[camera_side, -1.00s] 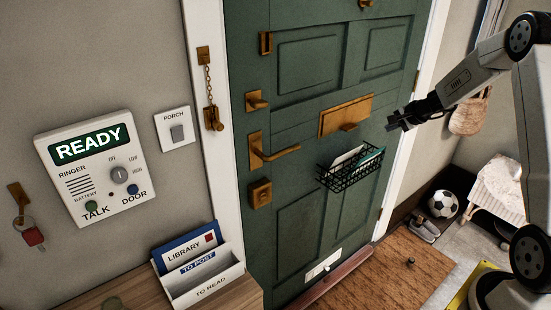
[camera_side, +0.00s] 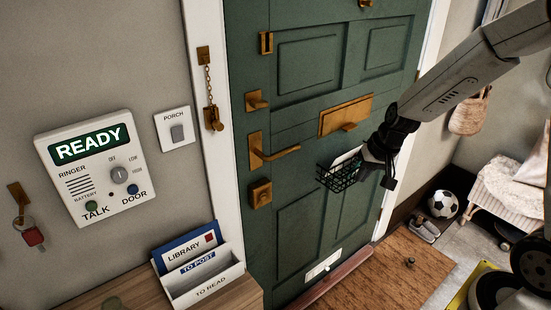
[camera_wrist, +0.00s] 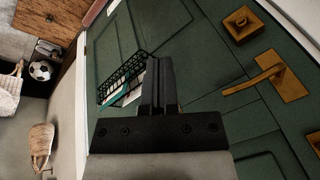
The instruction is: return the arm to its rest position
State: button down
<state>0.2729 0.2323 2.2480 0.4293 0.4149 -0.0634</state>
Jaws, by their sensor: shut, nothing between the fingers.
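My gripper (camera_side: 388,180) is shut and empty. In the side view it points downward in front of the green door (camera_side: 300,215), overlapping the right part of the black wire basket (camera_side: 338,180). In the wrist view my gripper (camera_wrist: 158,62) points at the door (camera_wrist: 205,60), with its two dark fingers together. The basket (camera_wrist: 112,80) shows just left of the fingers there, with papers in it. I cannot tell how far the fingertips are from the door.
The brass door handle (camera_side: 275,152) and brass letter flap (camera_side: 345,116) are on the door. A door phone (camera_side: 97,168) and a letter rack (camera_side: 205,278) are at the left. A football (camera_side: 443,204) and a wicker seat (camera_side: 500,188) are at the right. The doormat (camera_side: 390,270) lies below.

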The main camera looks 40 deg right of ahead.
jog(key=s+a+n+g+h, duration=0.1)
jog(key=s+a+n, duration=0.5)
jog(key=s, duration=0.3)
jog(key=shift+s+a+f+n, duration=0.3)
jog(key=shift+a+f, duration=0.1)
jog(key=shift+a, duration=0.3)
